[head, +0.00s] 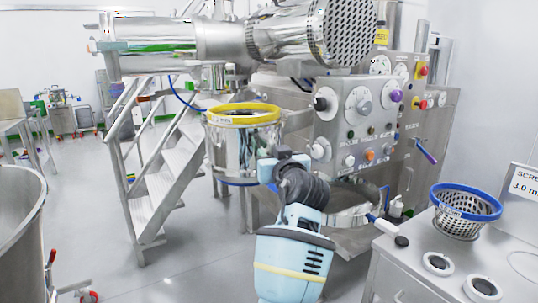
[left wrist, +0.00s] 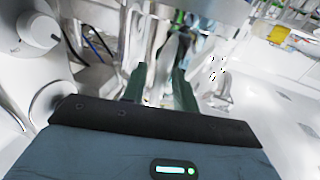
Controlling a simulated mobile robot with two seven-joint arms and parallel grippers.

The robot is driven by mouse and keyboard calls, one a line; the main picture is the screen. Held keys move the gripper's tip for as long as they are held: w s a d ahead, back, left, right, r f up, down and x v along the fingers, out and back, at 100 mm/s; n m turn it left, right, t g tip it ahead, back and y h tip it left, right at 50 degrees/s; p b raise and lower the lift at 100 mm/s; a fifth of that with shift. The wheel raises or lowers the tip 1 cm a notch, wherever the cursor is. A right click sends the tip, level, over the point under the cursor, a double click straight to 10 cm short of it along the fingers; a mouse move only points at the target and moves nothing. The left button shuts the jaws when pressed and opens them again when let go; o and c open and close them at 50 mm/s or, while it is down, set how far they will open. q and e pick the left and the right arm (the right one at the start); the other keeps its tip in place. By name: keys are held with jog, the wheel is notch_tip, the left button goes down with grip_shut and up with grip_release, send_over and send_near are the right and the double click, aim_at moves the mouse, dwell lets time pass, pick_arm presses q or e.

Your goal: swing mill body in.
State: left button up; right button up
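The mill body seems to be the shiny steel cylinder (head: 232,148) with a yellow ring on top, in the middle of the head view. It stands upright beside the control cabinet. My left gripper (head: 268,170) is at its right side, in front of the cabinet; whether it touches the cylinder I cannot tell. In the left wrist view the two green fingers (left wrist: 160,88) are apart, with shiny steel behind the gap and nothing clearly clamped. In the head view the fingertips are hard to make out. My right gripper is not in view.
The control cabinet (head: 345,128) with knobs stands right of the cylinder, steel steps (head: 165,175) left. A large horizontal steel machine (head: 220,40) hangs above. A bench (head: 400,270) with a blue-rimmed perforated basket (head: 458,226) is at right.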

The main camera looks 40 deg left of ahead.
pick_arm(q)
jog(key=shift+d, duration=0.1)
jog(key=shift+c, duration=0.6)
grip_shut()
